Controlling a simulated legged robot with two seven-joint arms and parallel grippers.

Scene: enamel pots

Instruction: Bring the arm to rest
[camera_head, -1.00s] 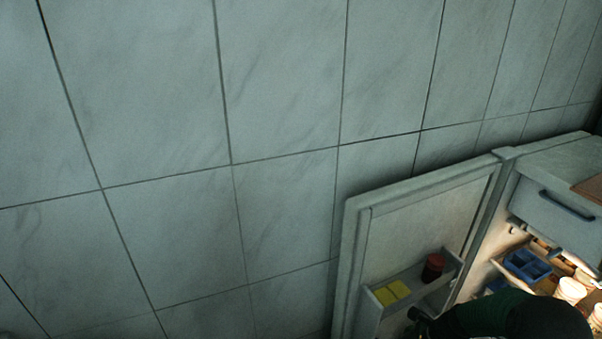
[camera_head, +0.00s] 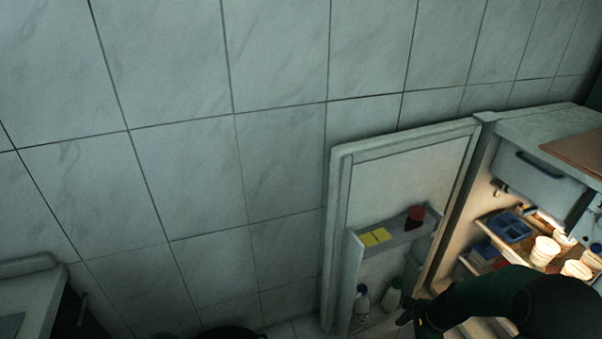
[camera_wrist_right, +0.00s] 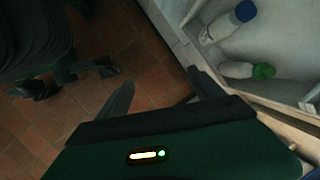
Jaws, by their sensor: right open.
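My right arm (camera_head: 500,297), dark green and black, reaches in from the bottom right of the head view, in front of the open fridge. Its gripper lies low beside the fridge door, mostly dark and hard to make out there. In the right wrist view my right gripper (camera_wrist_right: 162,92) is open, its two dark fingers apart with only the tiled floor between them. It holds nothing. The door shelf with bottles is just beyond the right finger. My left gripper is not in view.
The fridge door (camera_head: 400,180) stands open against the tiled wall. Its shelves hold yellow packs (camera_head: 374,237), a red-lidded jar (camera_head: 415,217) and bottles (camera_wrist_right: 228,22). Inside are a blue tray (camera_head: 510,227) and white tubs (camera_head: 545,250). A counter (camera_head: 30,290) stands at left.

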